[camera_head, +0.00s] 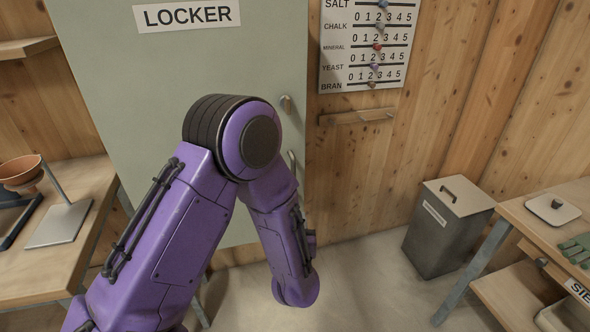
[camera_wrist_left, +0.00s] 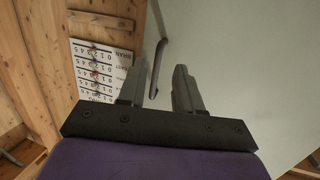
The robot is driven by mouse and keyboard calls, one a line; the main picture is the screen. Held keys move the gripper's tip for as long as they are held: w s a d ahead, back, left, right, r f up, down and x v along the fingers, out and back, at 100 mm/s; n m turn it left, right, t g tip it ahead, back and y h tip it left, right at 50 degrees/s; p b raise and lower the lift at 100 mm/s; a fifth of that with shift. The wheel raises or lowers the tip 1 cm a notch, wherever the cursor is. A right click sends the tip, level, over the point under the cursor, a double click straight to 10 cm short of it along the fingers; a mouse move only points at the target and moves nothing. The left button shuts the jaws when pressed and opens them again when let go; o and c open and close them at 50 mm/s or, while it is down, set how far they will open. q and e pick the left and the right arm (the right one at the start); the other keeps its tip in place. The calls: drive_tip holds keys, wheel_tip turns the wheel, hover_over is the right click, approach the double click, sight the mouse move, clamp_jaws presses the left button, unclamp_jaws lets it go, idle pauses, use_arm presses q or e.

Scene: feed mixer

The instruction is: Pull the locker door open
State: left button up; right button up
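The locker (camera_head: 120,75) is a tall grey-green cabinet with a door that looks shut. Part of the door's handle (camera_head: 291,160) shows below the knob, mostly behind my left arm. In the left wrist view the handle (camera_wrist_left: 157,68) is a dark upright bar on the pale door (camera_wrist_left: 235,75). My left gripper (camera_wrist_left: 162,67) is open, with the handle seen between its two fingers. I cannot tell whether they touch it. My left gripper is hidden in the head view. My right gripper is out of view.
A label board (camera_head: 366,45) and a small wooden ledge (camera_head: 356,117) are on the wall right of the locker. A lidded grey bin (camera_head: 448,228) stands at right beside a bench (camera_head: 530,215). A left table (camera_head: 50,265) holds a scale-like stand. The floor between is clear.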

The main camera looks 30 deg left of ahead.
use_arm(q)
drive_tip(key=n+y, duration=0.1)
drive_tip(key=y, duration=0.1)
approach(294, 177)
drive_tip(key=shift+t, duration=0.3)
drive_tip(key=p+x, duration=0.2)
drive_tip(key=x, duration=0.8)
drive_tip(key=shift+w+a+f, duration=0.15)
drive_tip(key=shift+a, duration=0.25)
drive_tip(key=shift+d, duration=0.1)
clamp_jaws()
